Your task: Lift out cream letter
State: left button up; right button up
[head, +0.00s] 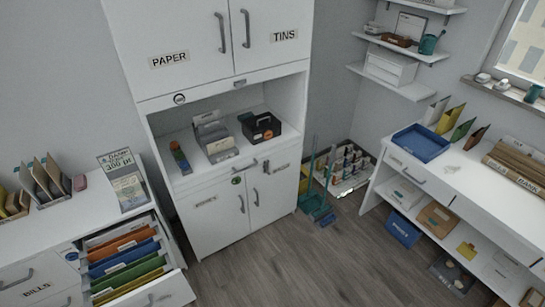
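No single cream letter can be told with certainty at this size. A pale cream-white letter or card (435,110) stands tilted at the back of the right desk, in a row with an olive one (450,118), a green one (462,130) and a brown one (478,137). An open drawer (158,290) at the lower left holds hanging folders in orange, blue, green and yellow, with pale edges among them. Upright dividers (42,180) with papers stand on the left cabinet top. Neither of my grippers is in view.
A blue tray (420,144) and a brown wooden rack (515,168) sit on the right desk (462,185). A tall white cupboard (215,60) stands in the middle, with a grey file holder and black box (261,127) in its niche. The wood floor (300,260) is clear in front.

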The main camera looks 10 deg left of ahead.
aim_at(213, 148)
jog(key=z, duration=0.55)
jog(key=k, duration=0.75)
jog(key=z, duration=0.9)
jog(key=i, duration=1.45)
jog(key=u, duration=0.55)
jog(key=i, duration=0.9)
jog(key=u, duration=1.5)
jog(key=i, duration=0.5)
jog(key=u, duration=0.35)
